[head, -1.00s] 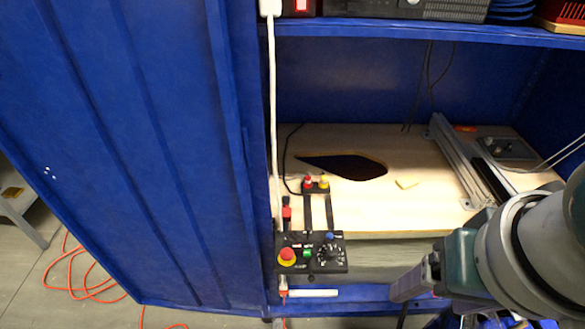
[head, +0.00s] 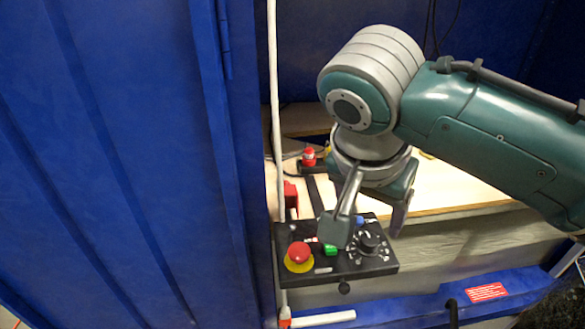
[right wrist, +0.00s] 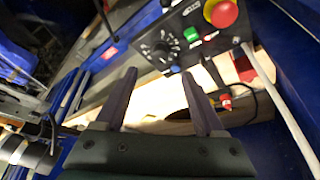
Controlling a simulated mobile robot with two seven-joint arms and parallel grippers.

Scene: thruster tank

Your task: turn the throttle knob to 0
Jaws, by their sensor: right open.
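The black control panel (head: 330,272) hangs at the front of the wooden bench. Its throttle knob (head: 369,242) is a black dial with white marks around it. The knob also shows in the right wrist view (right wrist: 160,53), between and beyond the fingertips. My right gripper (head: 366,230) is open and empty, pointing down over the panel, with one finger on either side of the knob in the head view. In the right wrist view my gripper (right wrist: 158,74) appears apart from the knob. I cannot read the knob's setting. My left gripper is out of view.
A red mushroom button (head: 299,254) on a yellow base and a green switch (head: 330,249) sit left of the knob. A blue button (head: 358,220) is behind it.

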